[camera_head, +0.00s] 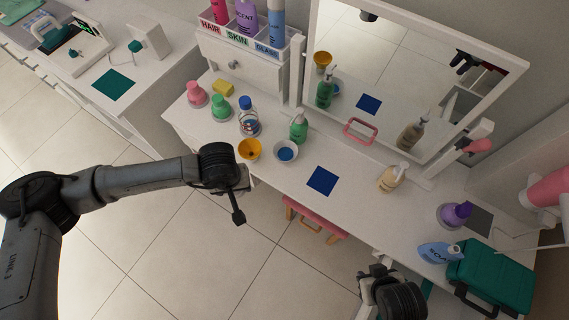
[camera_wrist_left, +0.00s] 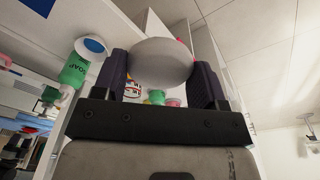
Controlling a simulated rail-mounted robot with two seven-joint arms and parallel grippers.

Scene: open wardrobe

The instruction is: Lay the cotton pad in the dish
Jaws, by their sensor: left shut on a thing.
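My left gripper (camera_wrist_left: 162,68) is shut on a pale, rounded cotton pad (camera_wrist_left: 165,62), held between its two dark fingers in the left wrist view. In the head view my left gripper (camera_head: 240,188) hangs in front of the white table's front edge, and the pad is mostly hidden there. The white dish (camera_head: 277,158), blue inside, stands on the table, up and right of this gripper and apart from it. It seems to show in the left wrist view too (camera_wrist_left: 104,43). My right gripper (camera_head: 377,275) is at the lower right, off the table's front; its jaw opening is unclear.
A yellow cup (camera_head: 249,150) stands just left of the dish. A green pump bottle (camera_head: 298,128) stands behind it, and a blue square (camera_head: 322,181) lies to its right. Pink and green bottles stand at the left. A mirror (camera_head: 400,70) rises behind. A pink stool (camera_head: 313,219) is below.

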